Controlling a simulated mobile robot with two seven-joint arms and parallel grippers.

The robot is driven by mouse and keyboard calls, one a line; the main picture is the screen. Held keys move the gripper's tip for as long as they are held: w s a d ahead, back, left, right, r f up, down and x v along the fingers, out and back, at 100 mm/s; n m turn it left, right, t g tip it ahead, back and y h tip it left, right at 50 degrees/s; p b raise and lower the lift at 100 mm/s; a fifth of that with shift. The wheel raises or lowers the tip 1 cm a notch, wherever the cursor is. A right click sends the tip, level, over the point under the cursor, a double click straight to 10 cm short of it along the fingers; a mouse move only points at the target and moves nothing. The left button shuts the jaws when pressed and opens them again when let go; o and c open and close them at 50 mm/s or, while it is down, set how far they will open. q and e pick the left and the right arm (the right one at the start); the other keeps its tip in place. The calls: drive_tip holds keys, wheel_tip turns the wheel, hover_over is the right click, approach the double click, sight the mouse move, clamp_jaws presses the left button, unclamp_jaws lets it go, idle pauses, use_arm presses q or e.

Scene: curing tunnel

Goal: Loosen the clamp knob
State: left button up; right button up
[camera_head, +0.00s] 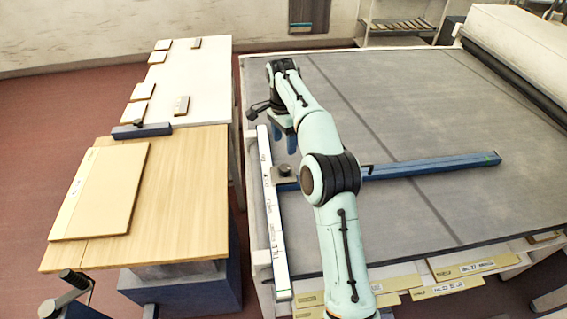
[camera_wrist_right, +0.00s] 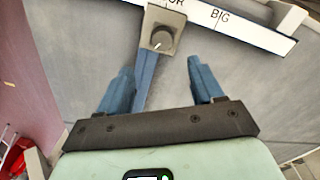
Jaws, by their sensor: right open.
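The clamp knob (camera_head: 285,170) is a dark round knob on a small block that straddles the white lettered rule at the left side of the grey table. In the right wrist view the knob (camera_wrist_right: 162,38) has a light pointer mark and sits on a beige-grey block, above and between the fingertips. A blue bar (camera_head: 430,167) runs right from the clamp across the table. My right gripper (camera_wrist_right: 163,72) is open and empty, its two blue fingers apart and not touching the knob. My left gripper is not in view.
The white rule (camera_head: 273,225) runs along the table's left edge. A wooden table (camera_head: 180,195) with a large board (camera_head: 105,190) stands left, beyond a narrow gap. Labelled strips (camera_head: 445,287) lie along the front edge. The grey table surface (camera_head: 400,110) is largely clear.

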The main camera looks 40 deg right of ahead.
sight(284, 167)
wheel_tip(284, 167, down, 4)
drive_tip(key=shift+r, duration=0.2)
drive_tip(key=f, duration=0.2)
drive_tip(key=f+b, duration=0.1)
drive_tip(key=f, duration=0.1)
drive_tip(key=f+b, duration=0.1)
drive_tip(key=f, duration=0.1)
drive_tip(key=shift+s, duration=0.3)
drive_tip(key=shift+f, duration=0.3)
drive_tip(key=shift+w+f, duration=0.25)
drive_tip(key=shift+f, duration=0.05)
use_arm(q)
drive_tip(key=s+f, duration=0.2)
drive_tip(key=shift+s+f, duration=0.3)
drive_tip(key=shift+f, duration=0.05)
use_arm(e)
drive_tip(key=shift+r, duration=0.1)
drive_tip(key=c, duration=1.1)
